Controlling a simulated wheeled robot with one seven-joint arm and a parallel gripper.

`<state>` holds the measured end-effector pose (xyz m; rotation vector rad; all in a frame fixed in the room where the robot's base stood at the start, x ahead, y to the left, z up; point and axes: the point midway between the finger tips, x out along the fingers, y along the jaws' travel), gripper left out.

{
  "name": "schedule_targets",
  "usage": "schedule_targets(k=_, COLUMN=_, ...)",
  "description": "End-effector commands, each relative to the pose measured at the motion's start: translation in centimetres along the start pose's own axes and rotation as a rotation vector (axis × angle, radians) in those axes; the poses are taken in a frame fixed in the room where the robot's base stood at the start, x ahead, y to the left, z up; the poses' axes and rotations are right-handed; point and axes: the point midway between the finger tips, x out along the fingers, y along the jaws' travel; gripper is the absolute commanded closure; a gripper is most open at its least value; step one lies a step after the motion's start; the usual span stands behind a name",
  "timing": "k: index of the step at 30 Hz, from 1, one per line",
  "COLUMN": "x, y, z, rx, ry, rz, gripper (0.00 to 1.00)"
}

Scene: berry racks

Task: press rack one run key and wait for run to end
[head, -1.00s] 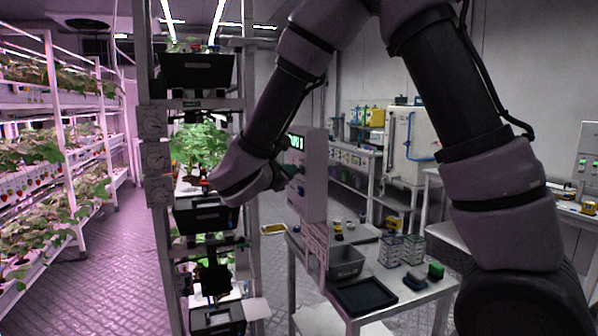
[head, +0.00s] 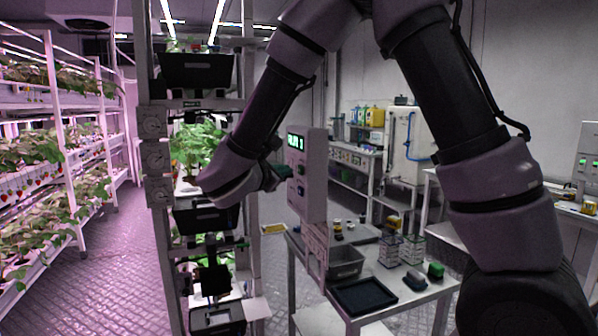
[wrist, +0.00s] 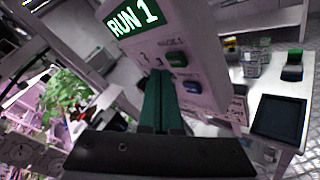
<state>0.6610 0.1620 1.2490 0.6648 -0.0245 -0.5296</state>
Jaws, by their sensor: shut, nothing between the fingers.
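The white control panel (head: 312,190) stands upright right of the near rack. Its green display (head: 296,142) is lit, and in the wrist view the display (wrist: 133,17) reads "RUN 1". In the wrist view a green key (wrist: 176,59) sits below the display and a blue key (wrist: 192,86) sits lower. The small label beside the upper key looks like "RACK 1". My gripper (wrist: 160,73) is shut and empty, its green fingers pointing at the panel just left of the green key. In the head view my gripper (head: 286,173) is by the panel's left edge; contact cannot be told.
The near rack (head: 250,215) with black trays and plants stands left of the panel. A table (head: 400,300) below the panel holds a black tray (head: 362,296), a grey bin (head: 345,262) and small items. The aisle floor (head: 110,270) at left is clear.

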Motion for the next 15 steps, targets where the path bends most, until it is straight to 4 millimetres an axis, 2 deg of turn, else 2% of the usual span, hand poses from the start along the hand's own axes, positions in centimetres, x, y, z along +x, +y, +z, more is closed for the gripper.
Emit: schedule_targets(k=15, x=-3.2, y=2.4, z=-2.4, rx=0.0, ry=0.001, rz=0.001, gripper=1.0)
